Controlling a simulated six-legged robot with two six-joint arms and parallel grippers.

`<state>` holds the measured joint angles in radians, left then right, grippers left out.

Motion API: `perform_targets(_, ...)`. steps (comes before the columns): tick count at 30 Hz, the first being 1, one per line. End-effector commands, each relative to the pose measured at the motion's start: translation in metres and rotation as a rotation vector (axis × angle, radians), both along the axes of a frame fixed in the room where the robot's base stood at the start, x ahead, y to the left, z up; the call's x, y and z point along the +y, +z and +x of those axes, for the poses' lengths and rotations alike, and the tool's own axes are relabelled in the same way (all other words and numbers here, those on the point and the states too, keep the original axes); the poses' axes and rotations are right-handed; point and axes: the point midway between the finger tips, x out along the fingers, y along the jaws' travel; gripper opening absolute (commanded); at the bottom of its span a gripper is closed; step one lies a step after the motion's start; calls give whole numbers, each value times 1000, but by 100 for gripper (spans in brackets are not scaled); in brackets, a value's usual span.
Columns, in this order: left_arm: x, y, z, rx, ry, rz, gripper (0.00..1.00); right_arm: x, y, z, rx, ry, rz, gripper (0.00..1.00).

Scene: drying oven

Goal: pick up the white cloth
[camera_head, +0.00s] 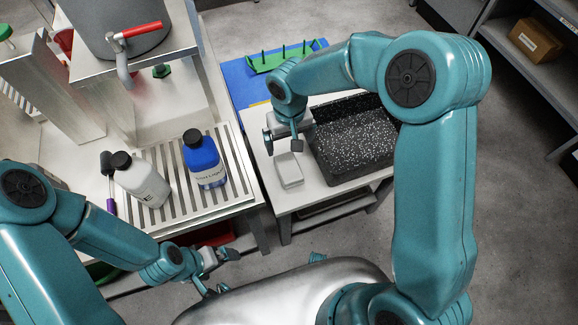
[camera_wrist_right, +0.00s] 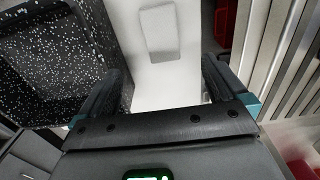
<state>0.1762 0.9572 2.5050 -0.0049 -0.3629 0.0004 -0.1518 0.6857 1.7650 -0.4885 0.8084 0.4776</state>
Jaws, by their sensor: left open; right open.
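The white cloth (camera_head: 289,170) is a small, flat, folded rectangle on the pale table (camera_head: 272,200), left of the black speckled bin. In the right wrist view the cloth (camera_wrist_right: 159,32) lies beyond the fingertips, roughly centred between them, with nothing gripped. My right gripper (camera_head: 283,143) is open and empty, pointing down above the table just behind the cloth in the head view. It also shows in the right wrist view (camera_wrist_right: 163,70). My left gripper (camera_head: 219,272) is open and empty, low at the front, away from the cloth.
The black speckled bin (camera_head: 355,142) stands close right of the cloth. Left, a slatted rack (camera_head: 178,192) holds a white bottle (camera_head: 143,182) and a blue bottle (camera_head: 203,160). A green pegged holder (camera_head: 280,58) sits on a blue mat (camera_head: 240,85) behind.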

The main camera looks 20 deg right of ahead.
Motion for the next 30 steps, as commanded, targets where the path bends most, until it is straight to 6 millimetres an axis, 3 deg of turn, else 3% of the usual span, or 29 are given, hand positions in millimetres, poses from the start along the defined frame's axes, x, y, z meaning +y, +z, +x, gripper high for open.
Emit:
perform_targets(3,0,-5,0,0,0,0,100,0,-33,-3,6,2,0,99)
perform_targets(9,0,-8,0,0,0,0,100,0,-70,-3,3,1,0,99)
perform_targets(16,0,-9,0,0,0,0,100,0,-89,-2,3,-1,0,99)
perform_targets(24,0,-12,0,0,0,0,100,1,-129,-1,3,-2,1,99)
perform_targets(30,0,-12,0,0,0,0,100,1,-133,0,-1,-2,1,99)
